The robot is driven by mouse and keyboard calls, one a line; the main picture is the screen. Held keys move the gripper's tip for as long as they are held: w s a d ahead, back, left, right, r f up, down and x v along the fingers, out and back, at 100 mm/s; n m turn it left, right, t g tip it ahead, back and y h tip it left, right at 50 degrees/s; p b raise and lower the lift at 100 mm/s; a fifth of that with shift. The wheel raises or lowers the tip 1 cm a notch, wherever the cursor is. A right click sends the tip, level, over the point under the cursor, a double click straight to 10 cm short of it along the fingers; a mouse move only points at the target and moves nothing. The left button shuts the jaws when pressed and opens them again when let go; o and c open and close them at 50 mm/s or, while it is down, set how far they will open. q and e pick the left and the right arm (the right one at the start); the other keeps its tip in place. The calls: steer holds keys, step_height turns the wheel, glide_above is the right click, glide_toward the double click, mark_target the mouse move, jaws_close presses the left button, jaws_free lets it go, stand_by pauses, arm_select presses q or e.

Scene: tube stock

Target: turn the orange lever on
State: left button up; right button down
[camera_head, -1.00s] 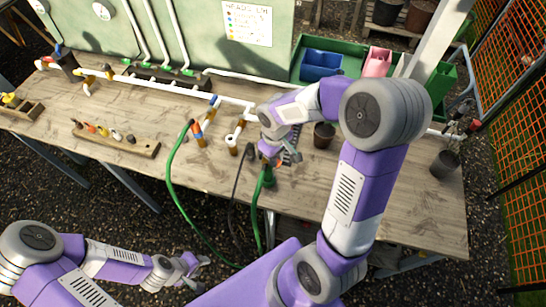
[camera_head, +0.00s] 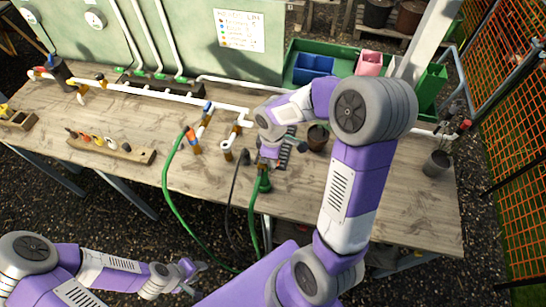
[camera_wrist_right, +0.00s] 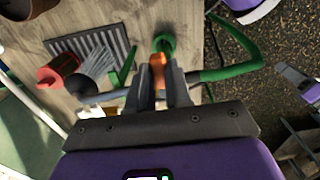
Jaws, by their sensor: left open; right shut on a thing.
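The orange lever (camera_wrist_right: 158,62) shows in the right wrist view between the fingertips of my right gripper (camera_wrist_right: 159,74), which is shut on it. A green fitting (camera_wrist_right: 163,42) is just beyond the lever. In the head view my right gripper (camera_head: 268,162) is low over the table's front part, at the green fitting (camera_head: 264,184); the lever is mostly hidden there by the gripper. Whether the lever is on or off I cannot tell. My left gripper (camera_head: 194,272) is open and empty, in front of the table.
Green hose (camera_head: 169,190) hangs over the table's front edge. White pipes (camera_head: 160,92) with coloured valves stand left of my right gripper. A small pot (camera_head: 317,138) is close on its right. A wooden rack (camera_head: 143,155) lies left. The table's right front is clear.

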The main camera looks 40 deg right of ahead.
steer(key=c, duration=1)
jaws_free()
steer(key=shift+c, duration=0.2)
step_height(320, 180, up, 8)
steer(key=shift+a+f, duration=0.1)
steer(key=shift+f, duration=0.05)
